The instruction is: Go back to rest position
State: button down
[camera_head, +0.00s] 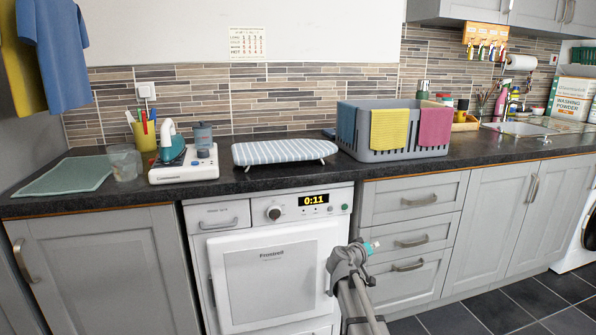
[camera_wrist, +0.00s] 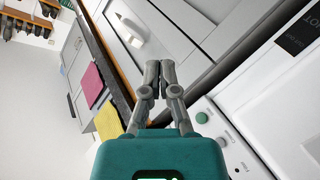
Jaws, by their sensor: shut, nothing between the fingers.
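My gripper shows in the wrist view with its two grey fingers (camera_wrist: 160,76) closed together and nothing between them. Its teal body fills the bottom of that view. In the head view my arm rises from the lower edge, in front of the dryer's right side and the drawers; only a small teal part shows at its end, and the fingers cannot be made out. The wrist view is tilted, with drawer fronts (camera_wrist: 190,30) beyond the fingers and the appliance's control panel to the right.
The white dryer (camera_head: 270,275) shows 0:11, its door shut. On the dark worktop (camera_head: 250,180) stand a striped ironing board (camera_head: 284,150), an iron on a white base (camera_head: 183,170) and a grey basket (camera_head: 360,147) with cloths. Grey drawers (camera_head: 412,200) are shut. Tiled floor (camera_head: 500,310) is clear at right.

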jog(key=s+f+m+g+y, duration=0.1)
jog(key=s+f+g+y, duration=0.15)
jog(key=s+f, duration=0.4)
jog(key=s+f+m+g+y, duration=0.1)
jog(key=s+f+g, duration=0.3)
jog(key=s, duration=0.5)
jog(key=s+a+f+n+g+y, duration=0.25)
jog(key=s+a+g+y, duration=0.4)
jog(key=s, duration=0.75)
notch_tip(320, 180, up, 34)
jog(key=a+t+p, duration=0.1)
jog(key=t+p, duration=0.1)
jog(key=p, duration=3.4)
jog(key=shift+a+r+y, duration=0.15)
jog(key=shift+r+y, duration=0.1)
jog(key=shift+y, duration=0.05)
jog(key=shift+s, duration=0.1)
